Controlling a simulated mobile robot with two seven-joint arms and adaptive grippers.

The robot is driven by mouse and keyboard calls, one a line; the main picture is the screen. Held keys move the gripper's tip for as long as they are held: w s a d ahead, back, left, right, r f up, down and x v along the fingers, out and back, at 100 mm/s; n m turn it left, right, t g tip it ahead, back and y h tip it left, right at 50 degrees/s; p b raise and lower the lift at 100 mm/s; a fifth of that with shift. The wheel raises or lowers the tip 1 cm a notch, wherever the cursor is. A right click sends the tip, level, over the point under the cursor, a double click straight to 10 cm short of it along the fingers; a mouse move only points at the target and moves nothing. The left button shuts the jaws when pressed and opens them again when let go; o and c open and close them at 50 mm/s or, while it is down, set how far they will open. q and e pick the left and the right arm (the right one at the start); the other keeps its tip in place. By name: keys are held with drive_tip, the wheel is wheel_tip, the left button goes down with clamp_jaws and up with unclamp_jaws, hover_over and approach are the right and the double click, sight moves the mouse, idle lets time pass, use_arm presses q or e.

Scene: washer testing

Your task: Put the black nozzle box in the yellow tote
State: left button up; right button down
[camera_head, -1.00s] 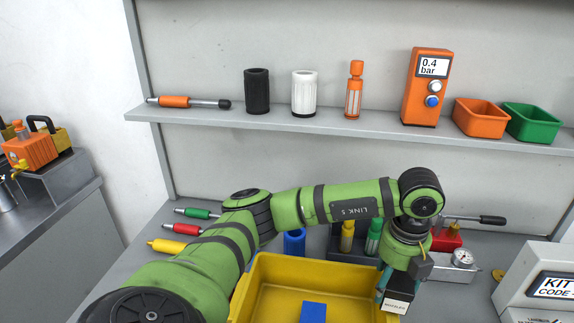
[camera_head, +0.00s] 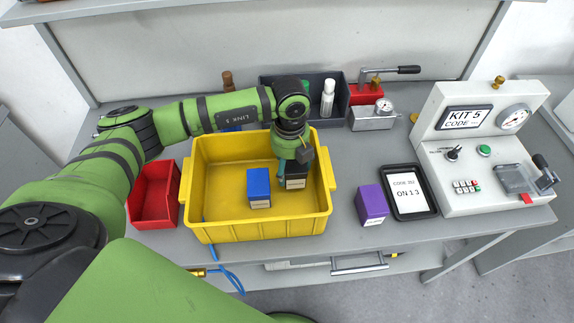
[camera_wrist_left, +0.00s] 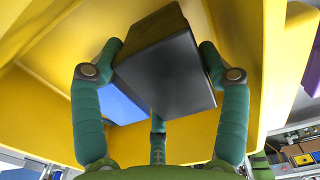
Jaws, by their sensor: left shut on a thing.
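The black nozzle box (camera_head: 297,175) is in my left gripper (camera_head: 293,170), over the right part of the yellow tote (camera_head: 262,226). In the left wrist view, the fingers close on both sides of the black box (camera_wrist_left: 168,75), with the tote's yellow walls (camera_wrist_left: 270,60) around it. I cannot tell whether the box touches the tote floor. A blue box (camera_head: 259,186) stands inside the tote, left of the black box. My right gripper is not in view.
A red bin (camera_head: 155,200) stands left of the tote. A purple box (camera_head: 371,205) and a black tray with a code card (camera_head: 408,192) lie to the right, before the kit tester (camera_head: 485,150). A dark organiser (camera_head: 342,105) stands behind.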

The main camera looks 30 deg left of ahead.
use_arm(q)
wheel_tip(320, 180, down, 3)
drive_tip(key=shift+r+p, duration=0.1)
drive_tip(key=shift+p, duration=0.2)
drive_tip(key=shift+f, duration=0.25)
drive_tip(key=o, duration=1)
drive_tip(key=shift+r, duration=0.15)
